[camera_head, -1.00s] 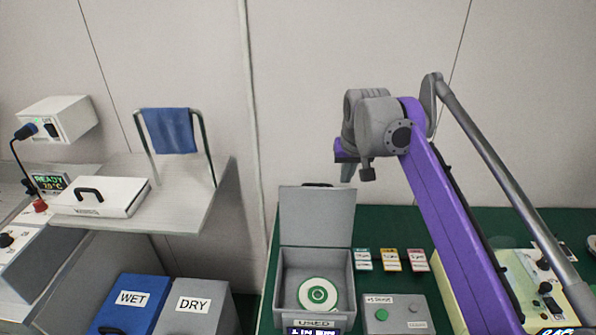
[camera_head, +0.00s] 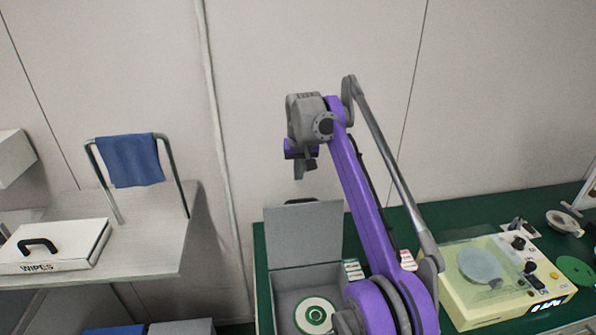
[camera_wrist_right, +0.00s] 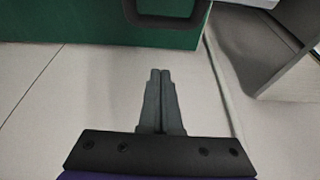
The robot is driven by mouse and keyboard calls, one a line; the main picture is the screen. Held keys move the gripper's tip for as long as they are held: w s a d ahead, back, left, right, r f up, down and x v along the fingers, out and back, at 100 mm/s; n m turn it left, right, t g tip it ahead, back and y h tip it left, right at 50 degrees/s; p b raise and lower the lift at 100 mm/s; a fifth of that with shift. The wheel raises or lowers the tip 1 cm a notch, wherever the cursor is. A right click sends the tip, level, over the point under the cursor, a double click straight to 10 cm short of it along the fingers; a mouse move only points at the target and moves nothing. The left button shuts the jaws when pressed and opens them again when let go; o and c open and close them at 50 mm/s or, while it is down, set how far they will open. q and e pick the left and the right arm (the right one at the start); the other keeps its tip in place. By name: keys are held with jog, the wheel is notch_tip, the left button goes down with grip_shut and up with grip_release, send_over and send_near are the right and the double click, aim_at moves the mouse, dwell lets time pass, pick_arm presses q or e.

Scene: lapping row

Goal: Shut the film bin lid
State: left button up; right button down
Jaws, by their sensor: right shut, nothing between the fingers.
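The film bin (camera_head: 283,283) is a grey box on the green bench in the head view. Its lid (camera_head: 305,235) stands open, upright at the back, with a dark handle (camera_head: 300,201) on its top edge. A white and green disc (camera_head: 315,313) lies inside. The bin's front is cut off by the frame and partly hidden by my right arm. My right gripper (camera_head: 304,168) is above the lid's top edge, apart from it. In the right wrist view its fingers (camera_wrist_right: 160,100) are together and empty. A black handle (camera_wrist_right: 165,18) shows beyond the fingertips. My left gripper is not in view.
A yellowish machine (camera_head: 500,270) with knobs stands on the green bench (camera_head: 455,225) at right. Small labelled packs (camera_head: 353,270) sit beside the bin, partly behind my arm. A white WIPES box (camera_head: 60,247) and a blue cloth (camera_head: 130,160) on a rail are at left.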

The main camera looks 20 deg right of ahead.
jog(key=shift+s+a+f+b, duration=0.1)
jog(key=shift+s+f+b, duration=0.25)
jog(key=shift+f, duration=0.45)
jog(key=shift+s+a+f+b, duration=0.15)
jog(key=shift+s+f+b, duration=0.2)
jog(key=shift+f, duration=0.45)
jog(key=shift+s+a+f+b, duration=0.1)
jog(key=shift+s+f+b, duration=0.25)
jog(key=shift+f, duration=0.45)
jog(key=shift+d, duration=0.1)
